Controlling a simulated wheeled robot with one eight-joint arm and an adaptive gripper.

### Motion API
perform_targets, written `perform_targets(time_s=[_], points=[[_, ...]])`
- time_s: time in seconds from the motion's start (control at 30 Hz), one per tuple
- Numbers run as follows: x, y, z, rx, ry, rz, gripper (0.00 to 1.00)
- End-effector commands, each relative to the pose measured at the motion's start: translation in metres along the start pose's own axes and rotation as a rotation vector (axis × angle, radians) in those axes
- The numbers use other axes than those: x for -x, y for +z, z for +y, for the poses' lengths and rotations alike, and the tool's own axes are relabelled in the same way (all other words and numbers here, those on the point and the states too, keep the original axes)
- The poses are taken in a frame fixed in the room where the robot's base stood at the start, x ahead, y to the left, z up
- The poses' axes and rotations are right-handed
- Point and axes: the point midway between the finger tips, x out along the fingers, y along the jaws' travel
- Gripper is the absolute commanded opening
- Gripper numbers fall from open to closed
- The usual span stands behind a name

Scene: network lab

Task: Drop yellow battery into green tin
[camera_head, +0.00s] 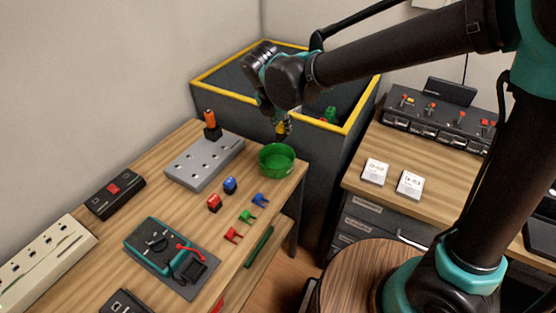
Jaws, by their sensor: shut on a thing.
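The green tin (277,161) stands upright and open-topped near the far right corner of the wooden workbench. My gripper (282,134) points down just above the tin's back rim, its fingers small and partly hidden in this view. A small bit of yellow, the yellow battery (284,127), shows between the fingers, which are shut on it. The battery is mostly covered by the gripper, so its tilt cannot be told. The inside of the tin that shows looks empty.
A grey block with holes (204,160) and an orange-handled tool stand left of the tin. Red, blue and green small parts lie in front of it. A yellow-rimmed dark bin (352,124) stands behind. The right bench holds white cards (410,184).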

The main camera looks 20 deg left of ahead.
Motion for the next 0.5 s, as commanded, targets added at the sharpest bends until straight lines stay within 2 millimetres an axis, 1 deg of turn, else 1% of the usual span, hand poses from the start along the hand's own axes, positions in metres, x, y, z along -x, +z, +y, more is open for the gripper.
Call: perform_targets(time_s=[0.2,0.33,0.5], points=[[-0.023,-0.009,0.000,-0.002,-0.001,0.000,0.00],[-0.033,-0.013,0.000,-0.003,-0.001,0.000,0.00],[-0.038,-0.015,-0.001,-0.003,-0.001,0.000,0.00]])
